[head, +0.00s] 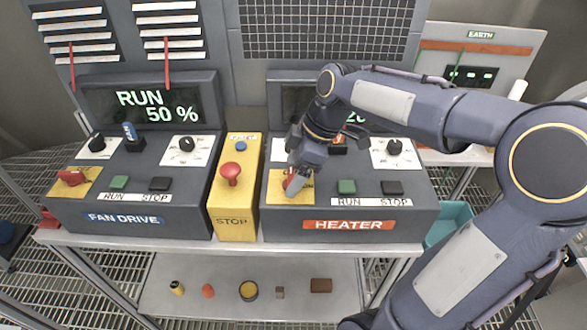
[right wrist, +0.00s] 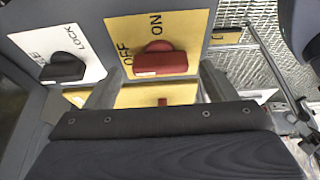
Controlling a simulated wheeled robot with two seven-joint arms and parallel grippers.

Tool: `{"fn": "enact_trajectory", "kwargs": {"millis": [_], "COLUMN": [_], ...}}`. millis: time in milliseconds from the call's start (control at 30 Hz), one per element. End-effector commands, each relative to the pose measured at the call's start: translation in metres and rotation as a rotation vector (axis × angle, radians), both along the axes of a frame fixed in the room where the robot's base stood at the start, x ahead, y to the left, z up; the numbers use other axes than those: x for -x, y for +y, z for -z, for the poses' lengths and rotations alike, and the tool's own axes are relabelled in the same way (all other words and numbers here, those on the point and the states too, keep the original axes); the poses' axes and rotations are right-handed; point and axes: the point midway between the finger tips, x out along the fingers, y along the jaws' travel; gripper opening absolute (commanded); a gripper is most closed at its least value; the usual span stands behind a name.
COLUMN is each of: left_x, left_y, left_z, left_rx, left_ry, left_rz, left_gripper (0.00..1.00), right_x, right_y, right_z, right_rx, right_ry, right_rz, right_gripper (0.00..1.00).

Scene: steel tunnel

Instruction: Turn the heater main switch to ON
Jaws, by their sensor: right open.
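The heater main switch (head: 287,183) is a red handle on a yellow plate at the left of the HEATER console (head: 350,211). My right gripper (head: 294,186) is over it and hides part of it in the head view. In the right wrist view the red switch (right wrist: 162,60) sits on the yellow plate (right wrist: 186,26) marked OFF and ON. The fingers of my right gripper (right wrist: 160,85) are apart, one toward each side of the handle. Whether they touch it, and which mark it points to, I cannot tell. My left gripper does not show.
The FAN DRIVE console (head: 60,212) stands at the left, its display (head: 155,105) reading RUN 50 %. A yellow STOP box (head: 233,205) with a red button (head: 231,171) stands close left of the heater console. A black LOCK knob (right wrist: 63,68) is near the switch. My arm partly covers the heater display.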

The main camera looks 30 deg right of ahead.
Motion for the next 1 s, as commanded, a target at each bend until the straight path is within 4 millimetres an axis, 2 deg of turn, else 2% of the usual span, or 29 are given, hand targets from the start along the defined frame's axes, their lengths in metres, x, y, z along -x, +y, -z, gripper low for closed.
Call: {"fn": "enact_trajectory", "kwargs": {"millis": [367,700,1000], "left_x": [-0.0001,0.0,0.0], "left_y": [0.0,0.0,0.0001], "left_z": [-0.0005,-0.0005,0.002], "left_rx": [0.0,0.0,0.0], "left_ry": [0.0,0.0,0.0], "left_rz": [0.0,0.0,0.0], "left_gripper": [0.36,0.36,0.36], "right_x": [-0.0013,-0.0013,-0.0008], "right_y": [0.0022,0.0021,0.0023], "right_z": [0.0064,0.0062,0.0069], "right_rx": [0.0,0.0,0.001], "right_ry": [-0.002,-0.002,-0.001], "right_rz": [0.002,0.002,0.041], "right_gripper": [0.77,0.34,0.34]}}
